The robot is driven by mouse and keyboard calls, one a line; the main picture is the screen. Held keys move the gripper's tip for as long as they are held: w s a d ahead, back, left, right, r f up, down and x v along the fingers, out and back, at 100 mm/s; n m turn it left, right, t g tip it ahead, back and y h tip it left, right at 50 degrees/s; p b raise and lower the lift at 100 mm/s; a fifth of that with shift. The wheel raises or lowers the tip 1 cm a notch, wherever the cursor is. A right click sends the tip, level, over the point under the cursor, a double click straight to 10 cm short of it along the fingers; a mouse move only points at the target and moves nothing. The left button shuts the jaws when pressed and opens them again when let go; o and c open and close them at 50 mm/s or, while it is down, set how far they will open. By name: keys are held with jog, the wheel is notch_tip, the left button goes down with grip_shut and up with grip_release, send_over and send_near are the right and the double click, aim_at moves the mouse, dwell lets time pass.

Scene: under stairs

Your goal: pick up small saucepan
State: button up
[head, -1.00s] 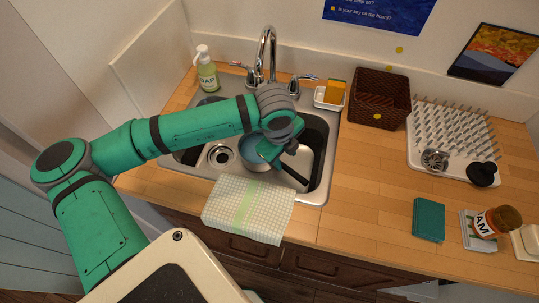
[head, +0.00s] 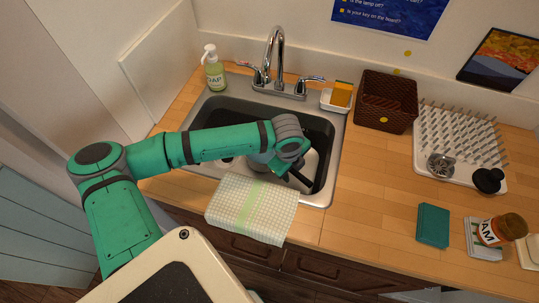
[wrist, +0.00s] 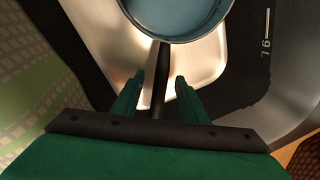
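The small saucepan sits in the sink (head: 318,187). In the wrist view its round body (wrist: 178,18), pale blue inside, is cut off by the top edge, and its dark handle (wrist: 160,75) runs down toward my gripper. In the head view my arm hides most of the pan, and the dark handle end (head: 301,178) shows at lower right. My gripper (wrist: 159,78) is open, with one finger on each side of the handle and a visible gap at each side.
A checked cloth (head: 252,208) hangs over the counter's front edge. The faucet (head: 277,60), soap bottle (head: 214,72) and sponge dish (head: 336,101) stand behind the sink. A brown basket (head: 386,103) and drying rack (head: 460,145) are to the right.

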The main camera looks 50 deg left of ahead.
grip_shut()
jog(key=shift+a, duration=0.1)
dwell(1.3)
